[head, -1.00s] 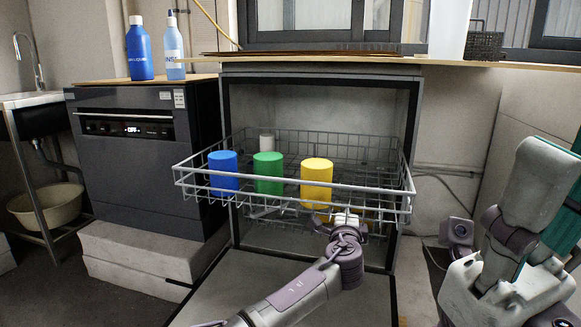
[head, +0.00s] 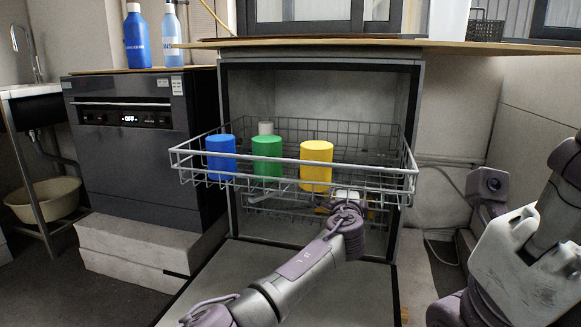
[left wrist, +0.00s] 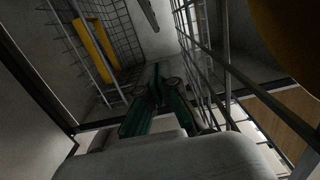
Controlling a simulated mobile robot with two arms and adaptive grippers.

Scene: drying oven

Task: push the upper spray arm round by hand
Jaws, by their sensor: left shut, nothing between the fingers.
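The upper rack (head: 290,173) is pulled out of the open machine. A pale bar under it (head: 268,196) looks like the upper spray arm, mostly hidden by wires. In the left wrist view a grey bar (left wrist: 149,12) ahead of the fingers may be the same arm. My left gripper (head: 347,197) reaches under the rack's front, right of the yellow cup (head: 316,166). In the left wrist view its fingers (left wrist: 160,85) are shut and empty, with no clear contact on the bar. Part of my right arm shows at the right; its fingers are out of view.
A lower rack (head: 290,211) sits beneath. The open door (head: 240,262) lies low in front. A countertop (head: 450,47) is above.

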